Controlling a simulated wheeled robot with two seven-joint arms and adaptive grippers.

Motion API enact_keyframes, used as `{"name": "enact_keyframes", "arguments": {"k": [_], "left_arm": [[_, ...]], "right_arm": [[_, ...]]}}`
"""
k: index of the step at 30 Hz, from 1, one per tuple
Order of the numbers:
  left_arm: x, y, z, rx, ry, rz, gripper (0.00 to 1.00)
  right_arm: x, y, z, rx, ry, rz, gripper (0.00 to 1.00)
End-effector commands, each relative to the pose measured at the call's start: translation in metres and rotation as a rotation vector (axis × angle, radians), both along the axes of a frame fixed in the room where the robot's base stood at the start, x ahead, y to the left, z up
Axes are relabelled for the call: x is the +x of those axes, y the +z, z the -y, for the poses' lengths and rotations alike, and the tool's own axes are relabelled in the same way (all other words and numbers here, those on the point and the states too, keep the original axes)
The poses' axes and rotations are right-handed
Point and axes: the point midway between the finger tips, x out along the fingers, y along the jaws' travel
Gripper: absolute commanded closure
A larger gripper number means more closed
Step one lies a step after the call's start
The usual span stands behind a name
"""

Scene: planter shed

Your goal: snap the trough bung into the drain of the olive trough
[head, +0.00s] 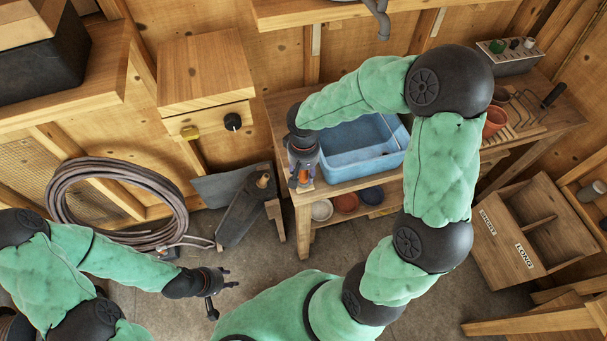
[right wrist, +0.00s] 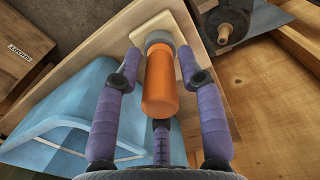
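An orange cylinder with a grey collar (right wrist: 161,82), probably the trough bung, stands on a pale square pad (right wrist: 155,28) on the bench in the right wrist view. My right gripper (right wrist: 160,65) is open, with one finger on each side of it; a narrow gap shows at the left finger. In the head view my right gripper (head: 302,176) is over the bench's left end, with a bit of orange between its fingers. My left gripper (head: 222,293) is open and empty above the floor. I cannot make out an olive trough or its drain.
A blue basin (head: 345,165) stands on the bench right beside my right gripper. Bowls (head: 346,202) sit on the shelf below. A coiled hose (head: 115,165) lies at left. A wooden crate (head: 490,262) stands at right. Pots and tools fill the bench's right end.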

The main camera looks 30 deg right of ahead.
Motion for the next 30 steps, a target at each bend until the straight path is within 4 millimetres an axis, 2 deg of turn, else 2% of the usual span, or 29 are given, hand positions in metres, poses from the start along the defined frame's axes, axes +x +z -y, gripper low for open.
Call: {"name": "enact_keyframes", "arguments": {"k": [6, 10, 11, 20, 30], "left_arm": [[0.0, 0.001, 0.0, 0.0, 0.0, 0.001, 0.6], [0.0, 0.001, 0.0, 0.0, 0.0, 0.001, 0.6], [0.0, 0.001, 0.0, 0.0, 0.0, 0.001, 0.6], [0.0, 0.003, 0.0, 0.0, 0.0, 0.0, 0.6], [0.0, 0.021, 0.0, 0.0, 0.0, 0.0, 0.6]], "right_arm": [[0.0, 0.001, 0.0, 0.0, 0.0, 0.001, 0.61], [0.0, 0.001, 0.0, 0.0, 0.0, 0.001, 0.97], [0.0, 0.001, 0.0, 0.0, 0.0, 0.001, 1.0], [0.0, 0.004, 0.0, 0.0, 0.0, 0.001, 1.0], [0.001, 0.027, 0.0, 0.0, 0.001, 0.002, 1.0]]}}
